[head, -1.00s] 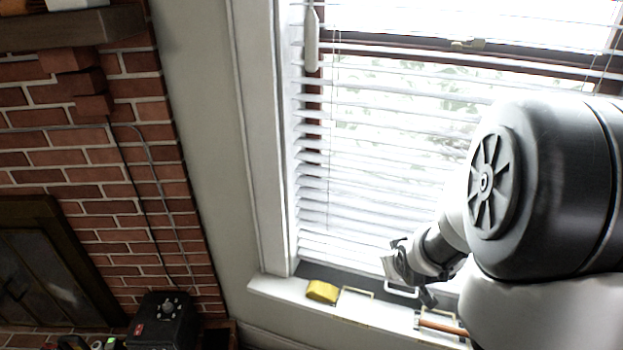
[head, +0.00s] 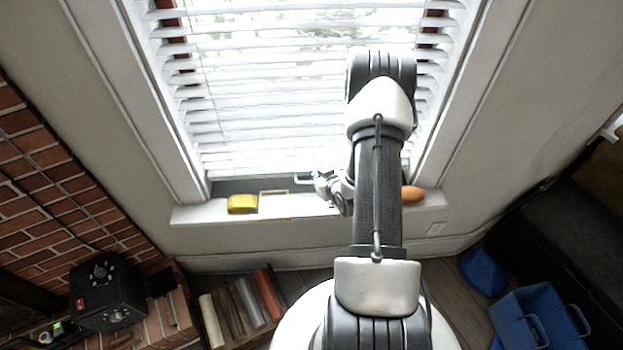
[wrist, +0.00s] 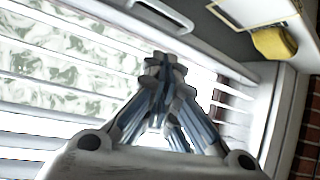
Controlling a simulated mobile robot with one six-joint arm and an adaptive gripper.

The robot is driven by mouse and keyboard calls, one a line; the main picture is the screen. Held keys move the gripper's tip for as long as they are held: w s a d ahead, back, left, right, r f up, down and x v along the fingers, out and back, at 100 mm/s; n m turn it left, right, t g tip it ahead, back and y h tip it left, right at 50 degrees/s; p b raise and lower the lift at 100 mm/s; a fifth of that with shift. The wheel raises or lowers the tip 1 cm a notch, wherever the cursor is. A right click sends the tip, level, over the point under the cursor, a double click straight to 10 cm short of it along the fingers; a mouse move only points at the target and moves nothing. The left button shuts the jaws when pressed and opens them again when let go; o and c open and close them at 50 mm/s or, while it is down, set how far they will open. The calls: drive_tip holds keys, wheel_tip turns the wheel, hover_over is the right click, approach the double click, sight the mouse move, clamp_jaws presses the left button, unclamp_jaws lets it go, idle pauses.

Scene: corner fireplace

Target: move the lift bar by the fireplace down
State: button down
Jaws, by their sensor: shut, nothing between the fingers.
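A pale loop-shaped bar (head: 303,180) on the dark strip at the foot of the window looks like the lift bar. In the wrist view a similar bar (wrist: 163,14) shows at the top, past my fingertips. My gripper (head: 319,181) is beside the bar in the head view, just to its right. I cannot tell whether they touch. In the wrist view my gripper (wrist: 166,66) has its fingers together, with nothing between them. My arm hides the right part of the window's foot.
A yellow block (head: 242,204) sits on the white sill (head: 300,211), left of my gripper. An orange object (head: 412,194) lies right of my arm. White blinds (head: 270,110) hang behind. The brick fireplace wall (head: 45,180) and a black box (head: 106,290) are at left.

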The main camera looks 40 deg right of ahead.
drive_tip(key=w+d+f+b, duration=0.1)
drive_tip(key=w+f+b, duration=0.1)
drive_tip(key=w+f, duration=0.2)
wheel_tip(320, 180, down, 3)
drive_tip(key=shift+w+d+r, duration=0.1)
drive_tip(key=shift+w+d, duration=0.15)
drive_tip(key=shift+d, duration=0.05)
wheel_tip(320, 180, down, 6)
drive_tip(key=b, duration=0.5)
drive_tip(key=shift+r, duration=0.25)
drive_tip(key=shift+s+r, duration=0.1)
